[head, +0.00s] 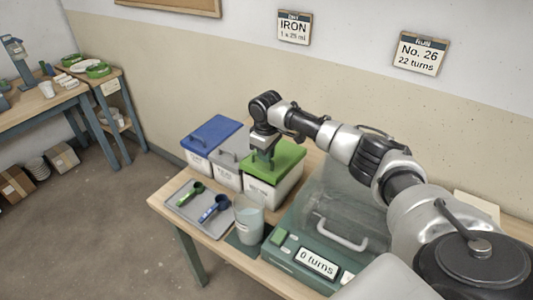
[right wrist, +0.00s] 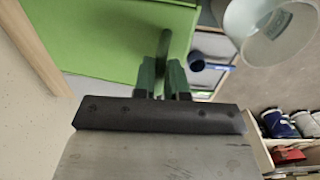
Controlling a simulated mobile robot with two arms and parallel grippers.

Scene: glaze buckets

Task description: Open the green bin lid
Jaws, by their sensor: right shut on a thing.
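The green bin lid (head: 287,156) sits on a white bin (head: 283,187), the rightmost of three lidded bins on the table. It looks closed, though the arm hides part of it. My right gripper (head: 263,158) comes down over the lid's left part. In the right wrist view, the fingers of my right gripper (right wrist: 164,75) are shut on the lid's dark green handle (right wrist: 166,45), and the lid (right wrist: 110,40) fills the upper left. My left gripper is not in view.
A blue-lidded bin (head: 211,132) and a grey-lidded bin (head: 229,160) stand to the left. A tray (head: 182,210) with green and blue scoops, a clear bucket (head: 249,222) and a green machine (head: 318,262) reading "0 turns" stand in front.

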